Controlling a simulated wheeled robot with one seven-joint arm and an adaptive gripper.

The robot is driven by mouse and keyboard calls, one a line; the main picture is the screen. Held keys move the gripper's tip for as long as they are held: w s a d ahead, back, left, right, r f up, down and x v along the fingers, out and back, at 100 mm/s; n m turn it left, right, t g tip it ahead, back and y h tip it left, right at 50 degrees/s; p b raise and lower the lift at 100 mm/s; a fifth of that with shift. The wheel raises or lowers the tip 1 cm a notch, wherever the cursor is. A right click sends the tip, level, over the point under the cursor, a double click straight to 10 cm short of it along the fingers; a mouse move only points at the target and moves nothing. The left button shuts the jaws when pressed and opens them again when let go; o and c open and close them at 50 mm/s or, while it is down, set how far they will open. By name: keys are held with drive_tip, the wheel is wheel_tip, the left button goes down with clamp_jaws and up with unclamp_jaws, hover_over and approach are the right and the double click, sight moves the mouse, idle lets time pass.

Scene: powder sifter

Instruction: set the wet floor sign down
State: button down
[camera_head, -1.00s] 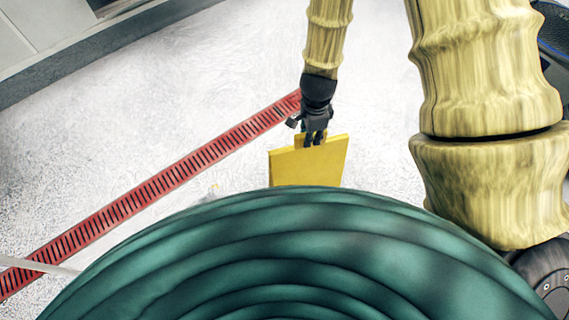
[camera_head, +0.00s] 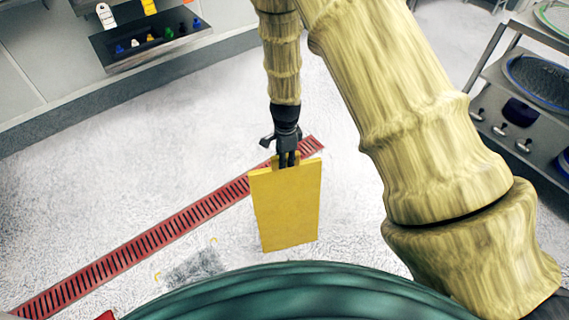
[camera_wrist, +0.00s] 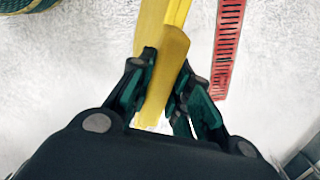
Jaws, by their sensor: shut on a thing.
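The wet floor sign (camera_head: 286,212) is a flat yellow panel with a small tab at its top. In the head view it hangs upright below my gripper (camera_head: 288,160). My gripper is shut on the tab at its top edge. In the wrist view the yellow sign (camera_wrist: 165,65) runs up between the two fingers of my gripper (camera_wrist: 165,92). I cannot tell whether its bottom edge touches the floor. No lettering shows on the face in view.
A red slotted drain (camera_head: 170,229) crosses the pale floor behind the sign. A dark grey patch with yellow marks (camera_head: 193,268) lies on the floor at lower left. A metal rack (camera_head: 520,95) stands at right. A dark tray with coloured items (camera_head: 150,45) is at the wall.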

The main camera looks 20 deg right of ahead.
drive_tip(key=shift+w, duration=0.2)
drive_tip(key=shift+f, duration=1.8)
drive_tip(key=c, duration=1.3)
unclamp_jaws()
